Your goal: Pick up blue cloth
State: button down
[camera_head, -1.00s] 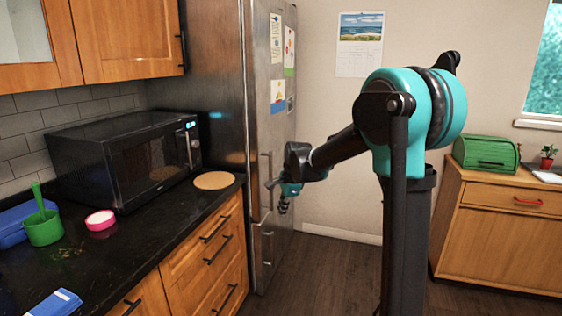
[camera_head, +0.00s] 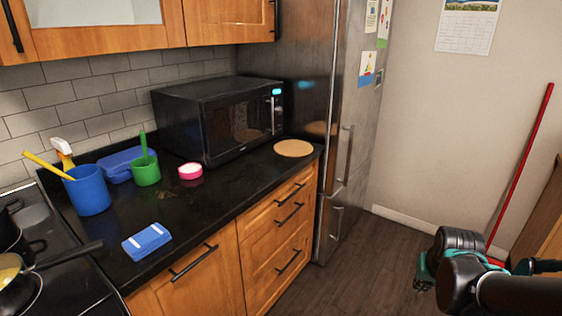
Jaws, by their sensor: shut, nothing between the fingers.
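The blue cloth (camera_head: 148,242) is a small, flat, folded-looking blue piece with white stripes. It lies on the black counter (camera_head: 215,212), near the front edge and to the right of the stove. My gripper (camera_head: 423,272) appears as a small teal part at the left end of my dark arm, low at the right. It is over the floor side, well to the right of the counter and far from the cloth. It is shut and empty. Its fingertips are small and partly hidden by my arm.
A blue cup (camera_head: 88,192) with utensils, a green cup (camera_head: 146,172), a blue box (camera_head: 118,165) and a pink-rimmed dish (camera_head: 190,171) stand behind the cloth. A pan (camera_head: 35,270) is on the stove at left. The microwave (camera_head: 215,120) and fridge (camera_head: 340,130) stand farther back.

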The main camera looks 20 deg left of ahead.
aim_at(142, 244)
jog(key=u, duration=2.15)
